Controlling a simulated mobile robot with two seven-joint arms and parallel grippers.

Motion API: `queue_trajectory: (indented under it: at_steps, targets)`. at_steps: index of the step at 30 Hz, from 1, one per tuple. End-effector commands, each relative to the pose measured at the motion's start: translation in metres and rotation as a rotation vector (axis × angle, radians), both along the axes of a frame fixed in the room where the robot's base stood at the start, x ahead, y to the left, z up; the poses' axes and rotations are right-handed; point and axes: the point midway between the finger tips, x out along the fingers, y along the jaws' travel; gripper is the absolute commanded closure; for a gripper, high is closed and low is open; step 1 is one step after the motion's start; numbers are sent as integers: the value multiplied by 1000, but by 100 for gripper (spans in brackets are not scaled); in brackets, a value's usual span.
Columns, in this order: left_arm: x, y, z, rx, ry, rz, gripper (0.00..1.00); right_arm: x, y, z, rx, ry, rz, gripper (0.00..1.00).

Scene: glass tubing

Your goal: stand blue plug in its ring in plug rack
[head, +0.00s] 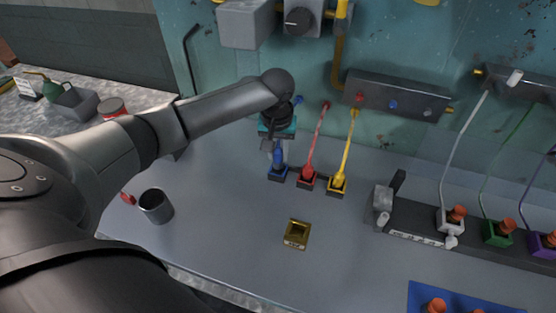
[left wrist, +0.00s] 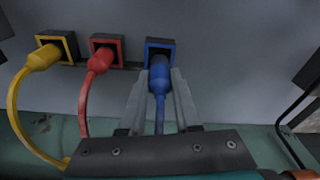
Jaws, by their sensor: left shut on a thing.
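The blue plug (left wrist: 159,72) with its blue cable is between the fingers of my left gripper (left wrist: 160,88), which is shut on it. The plug's front end meets the blue square ring (left wrist: 150,47); how deep it sits in the ring I cannot tell. In the head view the blue plug (head: 277,160) stands upright at the left ring of the plug rack, under my left gripper (head: 274,149), which partly hides it. A red plug (head: 309,171) and a yellow plug (head: 338,178) stand in the rack's other rings, with cables up to the wall. My right gripper is not in view.
A brass-coloured square block (head: 297,234) and a dark cup (head: 156,206) stand on the grey bench. A long dark strip with white, green (head: 498,233) and purple square holders lies at the right. A blue mat (head: 460,299) is at the front right.

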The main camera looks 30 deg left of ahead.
Motion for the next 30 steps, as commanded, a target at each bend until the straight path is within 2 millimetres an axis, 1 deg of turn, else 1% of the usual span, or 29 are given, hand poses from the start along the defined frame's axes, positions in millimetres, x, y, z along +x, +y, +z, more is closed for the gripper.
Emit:
queue_trajectory:
  at_steps: [1, 3, 5, 17, 18, 25, 30]
  targets:
    - [-1, 0, -11, 0, 4, 0, 100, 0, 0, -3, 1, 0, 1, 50]
    - [-1, -1, -22, -1, 4, 1, 100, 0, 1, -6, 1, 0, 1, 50]
    - [0, -1, -29, -1, 2, 1, 100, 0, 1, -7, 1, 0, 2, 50]
    - [0, 0, -33, -1, 2, 1, 100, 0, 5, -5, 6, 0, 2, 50]
    - [0, 0, -32, -1, 1, 1, 64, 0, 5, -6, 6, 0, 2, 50]
    - [0, 0, -32, 0, 1, 0, 39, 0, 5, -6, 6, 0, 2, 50]
    - [0, 0, -32, 0, 1, 0, 39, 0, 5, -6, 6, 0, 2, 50]
